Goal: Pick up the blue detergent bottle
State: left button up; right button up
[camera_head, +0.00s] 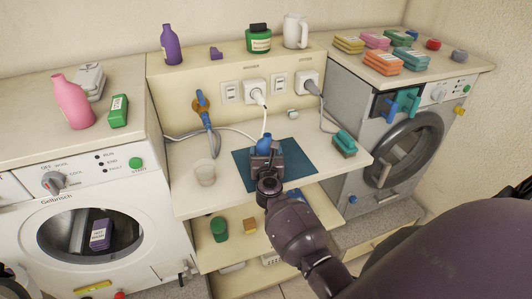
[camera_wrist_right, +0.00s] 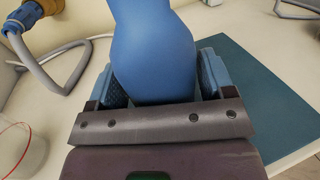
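The blue detergent bottle (camera_head: 264,144) stands on the teal mat on the low middle counter, its lower part hidden by my right gripper. In the right wrist view the bottle (camera_wrist_right: 153,50) fills the space between the two blue finger pads. My right gripper (camera_wrist_right: 160,85) appears shut on the bottle, with a pad against each side. In the head view my right gripper (camera_head: 266,163) reaches over the mat from the front. Whether the base touches the mat is hidden.
The teal mat (camera_head: 310,172) lies under the bottle. A clear cup (camera_head: 204,173) stands to the left, and a green-and-grey sponge or brush (camera_head: 344,143) lies to the right. White plugs and cables (camera_head: 254,91) run behind. Washing machines flank the counter.

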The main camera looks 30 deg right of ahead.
jog(key=c, duration=0.7)
pick_arm(q)
jog(key=shift+s, duration=0.15)
pick_arm(e)
jog(key=shift+c, duration=0.2)
jog(key=shift+r, duration=0.1)
notch_tip(320, 180, up, 10)
jog(key=p, duration=0.6)
jog(key=shift+r, duration=0.1)
pick_arm(q)
jog(key=shift+s+a+r+p, duration=0.1)
jog(key=shift+s+r+p, duration=0.1)
jog(key=shift+r, duration=1.15)
jog(key=shift+s+r+p, duration=0.15)
jog(key=shift+r+p, duration=0.05)
jog(key=shift+r, duration=1.1)
pick_arm(e)
notch_tip(320, 180, up, 10)
